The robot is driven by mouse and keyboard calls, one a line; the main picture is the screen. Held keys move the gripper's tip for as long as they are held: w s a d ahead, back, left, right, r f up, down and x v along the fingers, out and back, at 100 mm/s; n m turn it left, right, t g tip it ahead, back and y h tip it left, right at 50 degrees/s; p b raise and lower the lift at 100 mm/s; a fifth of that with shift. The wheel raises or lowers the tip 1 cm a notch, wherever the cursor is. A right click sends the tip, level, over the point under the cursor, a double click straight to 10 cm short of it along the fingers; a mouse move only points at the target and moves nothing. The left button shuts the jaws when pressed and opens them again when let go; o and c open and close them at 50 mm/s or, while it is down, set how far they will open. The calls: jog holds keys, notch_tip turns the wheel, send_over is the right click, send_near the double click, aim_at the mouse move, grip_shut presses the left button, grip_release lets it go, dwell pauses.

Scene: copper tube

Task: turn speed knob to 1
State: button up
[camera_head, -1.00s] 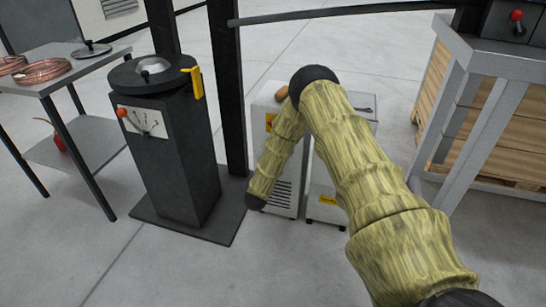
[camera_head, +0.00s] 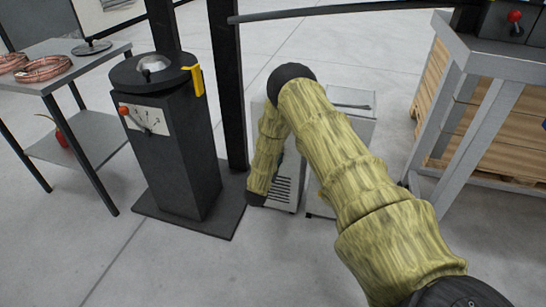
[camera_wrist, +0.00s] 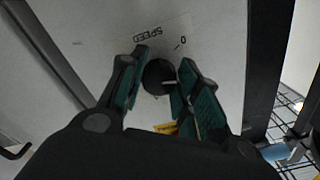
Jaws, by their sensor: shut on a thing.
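The speed knob (camera_wrist: 157,77) is round and black, with a pale pointer line running toward the right in the wrist view. It sits on a light panel (camera_wrist: 90,25). The printed word SPEED (camera_wrist: 148,31) and a 0 mark (camera_wrist: 180,44) appear upside down beyond it. My gripper (camera_wrist: 163,66) has its teal-padded fingers on either side of the knob and is shut on it. The right finger partly covers the knob's edge.
A dark pedestal machine (camera_head: 175,165) with a red-knobbed lever stands left of my arm. Further left is a metal table (camera_head: 85,65) with copper coils (camera_head: 43,69). A grey-framed stand (camera_head: 480,75) is at right. A dark post (camera_head: 228,90) rises behind.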

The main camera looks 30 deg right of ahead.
jog(key=shift+s+f, duration=0.1)
jog(key=shift+f, duration=0.05)
jog(key=o, duration=1)
jog(key=v, duration=1.2)
